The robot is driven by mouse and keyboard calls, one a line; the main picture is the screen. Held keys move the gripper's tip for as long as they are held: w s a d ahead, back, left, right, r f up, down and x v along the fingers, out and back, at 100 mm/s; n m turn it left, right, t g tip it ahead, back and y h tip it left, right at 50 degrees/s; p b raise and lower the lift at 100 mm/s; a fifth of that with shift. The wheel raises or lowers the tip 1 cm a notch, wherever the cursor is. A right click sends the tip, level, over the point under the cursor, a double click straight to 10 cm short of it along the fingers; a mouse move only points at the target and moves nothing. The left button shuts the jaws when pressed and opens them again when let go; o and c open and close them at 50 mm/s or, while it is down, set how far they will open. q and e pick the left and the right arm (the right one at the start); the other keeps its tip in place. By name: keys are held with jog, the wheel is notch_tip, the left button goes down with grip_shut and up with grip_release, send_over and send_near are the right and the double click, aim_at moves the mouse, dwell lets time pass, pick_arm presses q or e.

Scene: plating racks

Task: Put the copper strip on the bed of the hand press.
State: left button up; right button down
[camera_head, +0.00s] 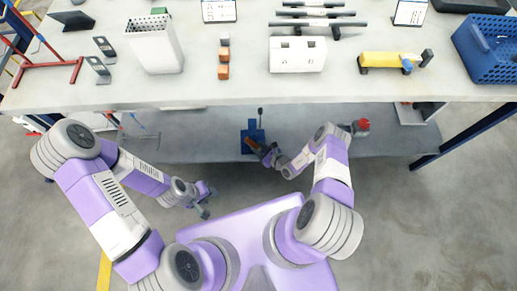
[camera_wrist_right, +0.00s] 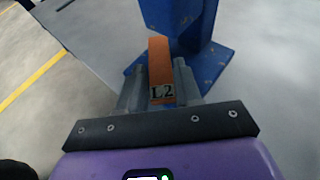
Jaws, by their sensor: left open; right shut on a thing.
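The copper strip (camera_wrist_right: 159,62) is an orange-brown bar marked "L2", shut between the fingers of my right gripper (camera_wrist_right: 158,75) in the right wrist view. Its far end reaches over the blue base of the hand press (camera_wrist_right: 182,22). I cannot tell whether the strip touches the bed. In the head view the blue press (camera_head: 257,133) with its dark lever stands on the lower shelf, and my right gripper (camera_head: 262,152) is right beside it with the strip (camera_head: 249,144) over its front. My left gripper (camera_head: 204,205) is open and empty, low in front of the shelf.
The lower shelf (camera_head: 200,145) is mostly clear around the press, with a red item (camera_head: 361,126) to the right. The table top (camera_head: 120,92) above holds a white bin (camera_head: 155,45), copper blocks (camera_head: 224,72), a white box (camera_head: 297,57), a yellow tool (camera_head: 388,60) and a blue crate (camera_head: 482,65).

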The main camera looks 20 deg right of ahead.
jog(key=shift+r, duration=0.15)
jog(key=shift+f, duration=0.6)
jog(key=c, duration=0.8)
grip_release()
jog(key=shift+r, duration=0.55)
jog(key=p+v, duration=0.4)
jog(key=v, duration=0.8)
